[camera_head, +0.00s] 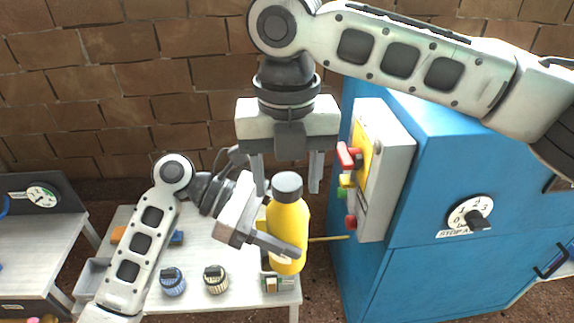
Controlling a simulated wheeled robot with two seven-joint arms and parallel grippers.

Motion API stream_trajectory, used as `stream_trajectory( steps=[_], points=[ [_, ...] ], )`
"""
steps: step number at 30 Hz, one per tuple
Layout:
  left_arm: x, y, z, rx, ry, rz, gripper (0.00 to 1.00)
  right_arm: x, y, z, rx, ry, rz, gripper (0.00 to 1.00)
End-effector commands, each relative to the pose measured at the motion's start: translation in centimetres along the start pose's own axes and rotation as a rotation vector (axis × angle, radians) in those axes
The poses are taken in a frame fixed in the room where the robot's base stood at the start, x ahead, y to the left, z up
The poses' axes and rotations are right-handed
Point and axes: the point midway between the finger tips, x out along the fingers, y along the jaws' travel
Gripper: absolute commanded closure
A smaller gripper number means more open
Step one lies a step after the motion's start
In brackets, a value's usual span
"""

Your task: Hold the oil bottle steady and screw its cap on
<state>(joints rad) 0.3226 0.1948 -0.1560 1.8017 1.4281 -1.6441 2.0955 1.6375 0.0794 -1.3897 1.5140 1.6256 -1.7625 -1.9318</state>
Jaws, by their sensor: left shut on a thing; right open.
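The oil bottle (291,219) is yellow and stands upright near the right end of the white table. Its dark grey cap (287,186) sits on top of the bottle; whether it is threaded tight cannot be told. My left gripper (281,240) is shut on the bottle's body from the left, one finger across its front. My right gripper (288,182) points down from above, with its fingers apart on either side of the cap and not touching it. The bottle's lower part is partly hidden by my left gripper.
On the white table (200,248), a blue ribbed knob (172,281) and a cream ribbed knob (216,279) stand left of the bottle. A blue cabinet (450,160) with a grey control box (386,170) stands close on the right. A brick wall is behind.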

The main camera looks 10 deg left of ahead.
Motion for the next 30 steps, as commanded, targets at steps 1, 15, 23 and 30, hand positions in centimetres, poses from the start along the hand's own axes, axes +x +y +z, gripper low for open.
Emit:
stream_trajectory(
  steps=[1, 15, 23, 30],
  points=[
    [-0.01, 0.00, 0.03, 0.000, -0.001, 0.000, 1.00, 0.00, -0.01, 0.00, 0.000, 0.000, 0.000, 0.45],
    [-0.01, 0.01, 0.02, 0.000, 0.000, 0.000, 1.00, -0.03, -0.01, 0.00, 0.000, 0.000, 0.000, 0.96],
    [-0.01, 0.00, 0.02, 0.000, 0.000, 0.000, 1.00, 0.00, 0.02, -0.02, 0.051, 0.001, 0.001, 0.97],
    [-0.01, 0.01, 0.02, 0.001, 0.000, 0.000, 1.00, 0.08, 0.02, -0.05, 0.563, 0.004, 0.001, 0.97]
  ],
)
